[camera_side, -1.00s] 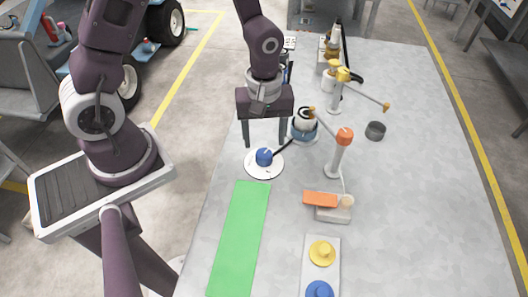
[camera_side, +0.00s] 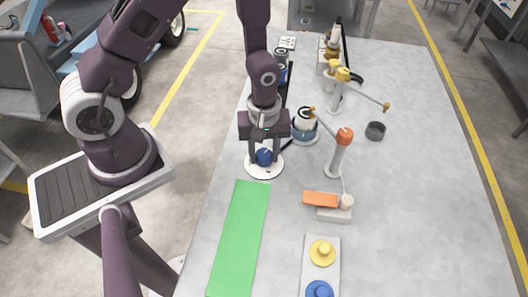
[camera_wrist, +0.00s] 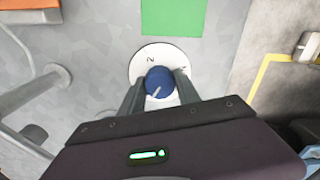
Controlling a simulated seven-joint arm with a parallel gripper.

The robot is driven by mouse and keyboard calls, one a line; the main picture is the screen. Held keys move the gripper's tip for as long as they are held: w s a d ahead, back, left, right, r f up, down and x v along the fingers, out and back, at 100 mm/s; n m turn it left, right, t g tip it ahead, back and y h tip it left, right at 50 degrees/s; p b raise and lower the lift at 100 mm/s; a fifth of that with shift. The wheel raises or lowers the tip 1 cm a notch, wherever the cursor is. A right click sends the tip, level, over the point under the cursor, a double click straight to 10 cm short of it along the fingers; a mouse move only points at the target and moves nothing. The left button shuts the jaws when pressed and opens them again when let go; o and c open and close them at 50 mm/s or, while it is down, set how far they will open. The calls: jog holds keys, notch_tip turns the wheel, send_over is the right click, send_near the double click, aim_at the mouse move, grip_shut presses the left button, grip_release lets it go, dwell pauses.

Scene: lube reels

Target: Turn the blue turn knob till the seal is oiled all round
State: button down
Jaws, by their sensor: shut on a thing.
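The blue turn knob (camera_side: 264,157) stands on a round white dial (camera_side: 258,171) near the left edge of the table. My gripper (camera_side: 264,158) is shut on the knob, with one finger on each side. In the wrist view the knob (camera_wrist: 159,82) sits between my fingertips (camera_wrist: 158,84), its white line slanting to lower left; part of the white dial (camera_wrist: 150,56) shows dark marks. A round holder with a dark and white top (camera_side: 304,121) stands behind to the right, under the tan tip of the orange-headed post (camera_side: 338,150). I cannot make out the seal or any oil.
A green mat (camera_side: 240,235) lies in front of the dial. An orange block (camera_side: 320,199) is to the right. A plate with yellow (camera_side: 322,252) and blue (camera_side: 319,290) buttons is at the front. A yellow-headed post (camera_side: 338,92) and grey cup (camera_side: 375,130) stand farther back.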

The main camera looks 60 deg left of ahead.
jog(key=shift+m, duration=0.3)
jog(key=m, duration=1.1)
jog(key=shift+m, duration=0.4)
jog(key=m, duration=1.1)
jog(key=shift+m, duration=0.4)
jog(key=c, duration=0.9)
grip_release()
